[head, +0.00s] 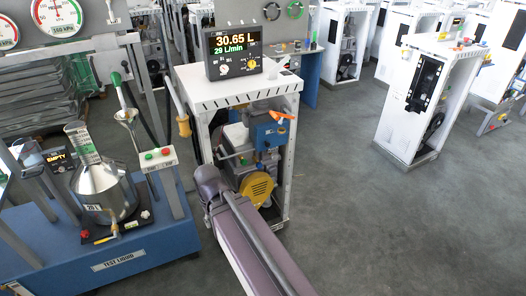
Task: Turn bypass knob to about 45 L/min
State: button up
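The display box (233,52) on top of the white dispenser frame (238,88) reads 30.65 L and what looks like 28 L/min. Its lower face has small white and yellow marks too small to make out. Inside the frame is a blue pump body (268,136) with an orange lever-like part (281,115) on its upper right. A yellow round pulley or cover sits below it. I cannot tell for certain which part is the bypass knob. My purple-grey arm link crosses the lower middle, in front of the frame's lower part. My gripper does not show.
A blue test-liquid cart (140,250) with a metal measuring can (103,195) stands at the left. More white dispenser frames (414,105) stand behind and right. Grey floor (400,225) at the lower right is clear.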

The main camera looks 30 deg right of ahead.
aim_at(274, 156)
jog(key=z, duration=0.7)
jog(key=i, duration=1)
jog(key=z, duration=0.3)
